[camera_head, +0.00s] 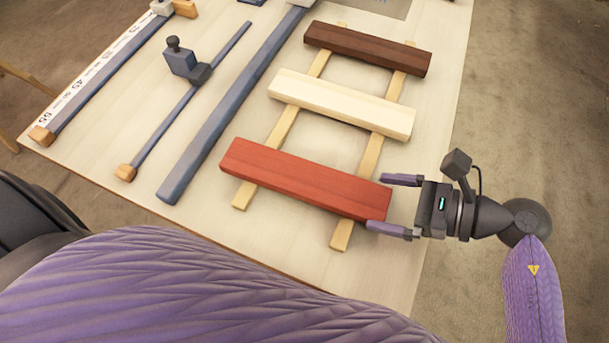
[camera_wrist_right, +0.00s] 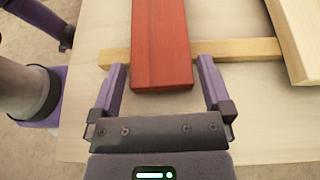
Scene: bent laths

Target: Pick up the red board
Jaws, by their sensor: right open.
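The red board (camera_head: 300,178) lies nearest me across two thin light wooden strips on the table, slightly slanted. My right gripper (camera_head: 386,204) is open at the board's right end, one finger on its far side and one on its near side. In the right wrist view the end of the red board (camera_wrist_right: 161,60) reaches between the two open fingers (camera_wrist_right: 161,92), with a gap on each side. My left gripper is not in view.
A cream board (camera_head: 342,104) and a dark brown board (camera_head: 368,48) lie behind on the same strips (camera_head: 341,236). Grey bars and clamps (camera_head: 225,110) lie to the left, with a ruler strip (camera_head: 95,70). The table (camera_head: 270,235) is bare around the near strip ends.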

